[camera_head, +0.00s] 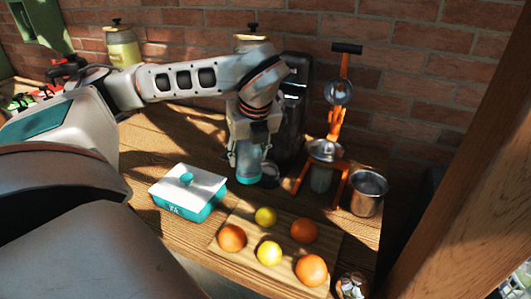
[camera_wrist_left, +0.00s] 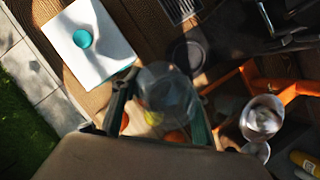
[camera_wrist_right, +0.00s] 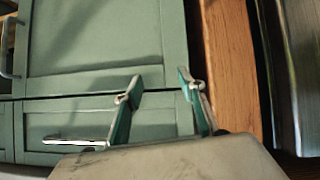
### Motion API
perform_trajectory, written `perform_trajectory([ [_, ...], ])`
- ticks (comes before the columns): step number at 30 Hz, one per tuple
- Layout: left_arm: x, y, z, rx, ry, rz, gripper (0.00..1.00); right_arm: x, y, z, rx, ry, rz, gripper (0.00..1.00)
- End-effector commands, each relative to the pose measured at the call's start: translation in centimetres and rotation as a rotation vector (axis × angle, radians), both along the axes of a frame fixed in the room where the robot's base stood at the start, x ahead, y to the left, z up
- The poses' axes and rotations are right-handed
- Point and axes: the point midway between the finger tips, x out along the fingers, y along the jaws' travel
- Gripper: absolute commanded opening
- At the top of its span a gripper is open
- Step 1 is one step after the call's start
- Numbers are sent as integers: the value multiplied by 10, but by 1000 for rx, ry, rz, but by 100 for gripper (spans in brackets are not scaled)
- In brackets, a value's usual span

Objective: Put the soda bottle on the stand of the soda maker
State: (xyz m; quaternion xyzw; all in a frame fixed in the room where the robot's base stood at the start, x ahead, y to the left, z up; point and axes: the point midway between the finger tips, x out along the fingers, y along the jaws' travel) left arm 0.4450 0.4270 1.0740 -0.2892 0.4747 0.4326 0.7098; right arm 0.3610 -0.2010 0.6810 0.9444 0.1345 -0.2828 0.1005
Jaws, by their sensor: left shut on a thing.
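The soda bottle (camera_head: 249,172), clear with a teal lower end, is upright in my left gripper (camera_head: 249,150). In the left wrist view the clear bottle (camera_wrist_left: 165,86) is between the fingers of my left gripper (camera_wrist_left: 160,103), which is shut on it. The tall black soda maker (camera_head: 295,100) stands just right of and behind the bottle. Its round dark stand (camera_wrist_left: 187,54) shows beside the bottle in the left wrist view; the bottle appears apart from it. My right gripper (camera_wrist_right: 160,84) is open and empty before a green cabinet, and is out of the head view.
A white and teal box (camera_head: 187,190) is left of the bottle. A cutting board (camera_head: 226,247) with several citrus fruits lies in front. An orange juicer press (camera_head: 336,125) and a metal pot (camera_head: 368,192) stand right. A brick wall (camera_head: 420,60) closes the back.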

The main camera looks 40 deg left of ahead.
Motion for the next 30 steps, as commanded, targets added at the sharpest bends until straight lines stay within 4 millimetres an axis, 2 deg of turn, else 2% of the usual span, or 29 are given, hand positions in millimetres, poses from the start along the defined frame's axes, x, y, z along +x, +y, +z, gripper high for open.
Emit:
perform_trajectory([
  [6,45,14,2,0,-2,1,8,2,0,11,1,-8,1,40],
  [15,84,26,2,0,-3,-1,8,4,0,19,1,-14,0,40],
  [20,96,30,0,0,-1,0,8,3,0,19,1,-12,1,40],
  [30,95,30,-28,0,-2,-2,8,1,-1,13,-2,-4,1,40],
])
